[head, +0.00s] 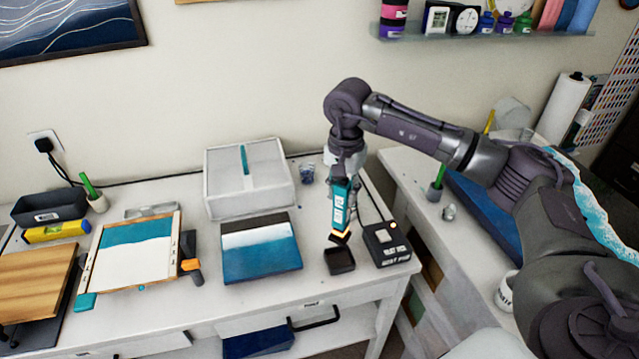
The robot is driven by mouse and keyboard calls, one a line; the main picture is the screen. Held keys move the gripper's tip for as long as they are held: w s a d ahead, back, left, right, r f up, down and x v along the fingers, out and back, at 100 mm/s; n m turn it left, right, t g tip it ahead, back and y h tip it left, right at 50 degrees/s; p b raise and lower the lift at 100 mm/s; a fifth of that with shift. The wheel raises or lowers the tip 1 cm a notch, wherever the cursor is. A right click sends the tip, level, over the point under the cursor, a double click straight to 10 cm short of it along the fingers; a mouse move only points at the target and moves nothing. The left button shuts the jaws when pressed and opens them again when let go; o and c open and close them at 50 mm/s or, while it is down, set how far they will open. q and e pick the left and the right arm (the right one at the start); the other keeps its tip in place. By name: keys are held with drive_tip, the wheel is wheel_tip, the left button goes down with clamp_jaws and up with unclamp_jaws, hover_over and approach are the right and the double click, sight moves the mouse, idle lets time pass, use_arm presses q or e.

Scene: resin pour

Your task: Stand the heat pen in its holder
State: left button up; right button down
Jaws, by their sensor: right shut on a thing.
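My right gripper (347,178) points down over the right end of the white desk, shut on the heat pen. The heat pen (342,206) has a teal body with a white label and a dark and orange lower end. It hangs nearly upright, tip down. Its lower end is at the back rim of a small black square open cup (340,264), which looks like the holder. I cannot tell whether the tip is above, behind or touching the cup. My left gripper is not in view.
A black labelled box (387,243) with a cable stands just right of the cup. A blue and white panel (261,247) lies to the left, with a white box (249,177) behind it. A clamped board (137,250) lies further left. The desk's front edge is close.

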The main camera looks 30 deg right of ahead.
sight(343, 207)
drive_tip(key=shift+d+f, duration=0.3)
drive_tip(key=shift+f, duration=0.25)
drive_tip(key=shift+f+b, duration=0.3)
drive_tip(key=shift+b, duration=0.1)
drive_tip(key=shift+a+f+b, duration=0.1)
drive_tip(key=shift+f+b, duration=0.3)
drive_tip(key=shift+f, duration=0.25)
drive_tip(key=shift+f+b, duration=0.55)
drive_tip(key=shift+f, duration=0.4)
drive_tip(key=shift+f+b, duration=0.35)
drive_tip(key=shift+f, duration=0.3)
drive_tip(key=shift+f+b, duration=1.6)
drive_tip(key=shift+f, duration=0.2)
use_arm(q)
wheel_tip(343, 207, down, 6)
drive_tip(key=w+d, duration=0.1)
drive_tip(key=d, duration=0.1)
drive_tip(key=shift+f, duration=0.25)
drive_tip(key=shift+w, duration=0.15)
use_arm(e)
drive_tip(key=c, duration=0.7)
unclamp_jaws()
